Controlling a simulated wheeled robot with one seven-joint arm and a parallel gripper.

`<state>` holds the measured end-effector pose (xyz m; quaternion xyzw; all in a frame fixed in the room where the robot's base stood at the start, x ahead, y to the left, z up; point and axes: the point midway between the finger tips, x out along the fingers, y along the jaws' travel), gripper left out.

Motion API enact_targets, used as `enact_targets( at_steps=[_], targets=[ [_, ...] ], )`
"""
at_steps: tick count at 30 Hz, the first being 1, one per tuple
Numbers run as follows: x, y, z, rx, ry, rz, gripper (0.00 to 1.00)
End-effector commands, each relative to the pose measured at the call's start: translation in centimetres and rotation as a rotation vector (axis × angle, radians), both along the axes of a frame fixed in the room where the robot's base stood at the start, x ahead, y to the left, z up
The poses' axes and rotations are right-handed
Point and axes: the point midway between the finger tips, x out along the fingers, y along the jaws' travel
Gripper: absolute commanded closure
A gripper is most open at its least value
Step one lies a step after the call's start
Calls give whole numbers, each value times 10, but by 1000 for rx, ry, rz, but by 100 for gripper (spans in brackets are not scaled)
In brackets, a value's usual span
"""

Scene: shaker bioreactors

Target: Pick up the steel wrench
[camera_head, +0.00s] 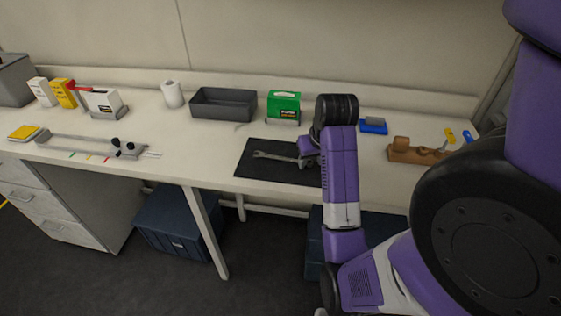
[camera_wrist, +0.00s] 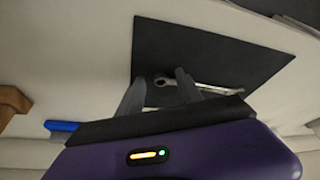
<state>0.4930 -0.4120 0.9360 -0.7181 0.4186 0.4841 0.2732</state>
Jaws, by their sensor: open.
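The steel wrench (camera_head: 276,157) lies on a black mat (camera_head: 258,171) on the white bench in the head view. In the wrist view the wrench (camera_wrist: 215,90) lies across the dark mat (camera_wrist: 190,50), its ring end close to the fingers. My gripper (camera_wrist: 158,88) is open, with its two fingers apart and pointing toward the mat. One finger overlaps the wrench in this view; I cannot tell whether they touch. In the head view my gripper (camera_head: 308,158) is at the right end of the wrench, and my arm hides part of it and of the mat.
A dark grey bin (camera_head: 222,104) and a green box (camera_head: 284,107) stand behind the mat. A blue item (camera_head: 373,126) and a brown wooden block (camera_head: 408,151) lie to the right. The bench left of the mat (camera_head: 195,150) is clear.

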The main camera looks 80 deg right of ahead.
Motion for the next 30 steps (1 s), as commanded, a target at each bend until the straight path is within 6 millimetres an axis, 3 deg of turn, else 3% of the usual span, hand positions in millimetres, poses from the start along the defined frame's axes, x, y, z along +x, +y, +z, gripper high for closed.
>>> enact_targets(
  at_steps=[5,11,30],
  targets=[
    [0,0,1,0,0,0,59],
    [0,0,1,0,0,0,99],
    [2,0,6,2,0,3,100]
  ],
)
